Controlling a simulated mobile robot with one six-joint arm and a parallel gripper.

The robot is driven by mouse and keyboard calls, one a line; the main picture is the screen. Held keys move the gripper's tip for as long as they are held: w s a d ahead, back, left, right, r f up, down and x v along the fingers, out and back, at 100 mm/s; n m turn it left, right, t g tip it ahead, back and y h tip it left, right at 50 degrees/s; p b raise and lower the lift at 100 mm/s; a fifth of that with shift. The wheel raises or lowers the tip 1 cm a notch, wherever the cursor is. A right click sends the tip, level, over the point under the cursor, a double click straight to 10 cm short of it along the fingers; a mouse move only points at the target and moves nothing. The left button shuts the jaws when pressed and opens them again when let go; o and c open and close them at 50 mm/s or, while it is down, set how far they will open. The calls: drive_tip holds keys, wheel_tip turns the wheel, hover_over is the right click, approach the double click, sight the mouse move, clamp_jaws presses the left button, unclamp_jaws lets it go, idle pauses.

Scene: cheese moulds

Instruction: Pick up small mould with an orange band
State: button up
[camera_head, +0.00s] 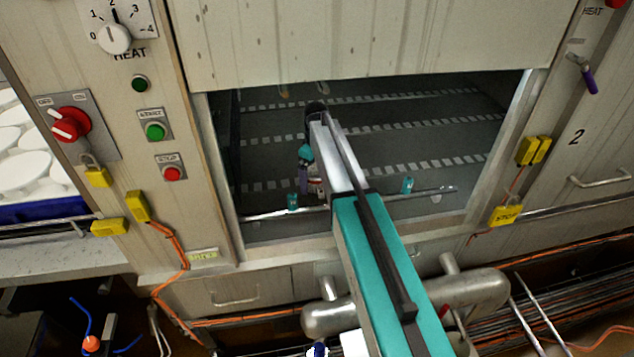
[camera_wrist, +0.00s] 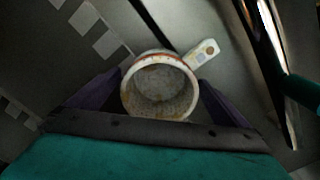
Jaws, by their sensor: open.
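The small mould (camera_wrist: 158,90) is a pale, round, open-topped cup with a thin orange-red band near its far rim and a short tab handle at upper right. In the wrist view its inside looks worn and brownish. My gripper (camera_wrist: 161,84) is open, with one purple finger on each side of the mould. The fingers are close to its wall; I cannot tell whether either touches. In the head view my gripper (camera_head: 308,180) is inside the dark opening, and the mould is mostly hidden by my arm.
The opening's hatch (camera_head: 370,40) hangs above my arm. A metal bar (camera_head: 437,191) with teal holders runs across the front of the opening. A control panel (camera_head: 120,110) stands at left, beside a blue crate (camera_head: 45,211) of white moulds. A dark floor with dashed pale strips surrounds the mould.

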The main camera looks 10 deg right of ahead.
drive_tip(key=c, duration=1.2)
wheel_tip(320, 180, up, 10)
drive_tip(key=b, duration=0.1)
drive_tip(key=shift+b, duration=0.35)
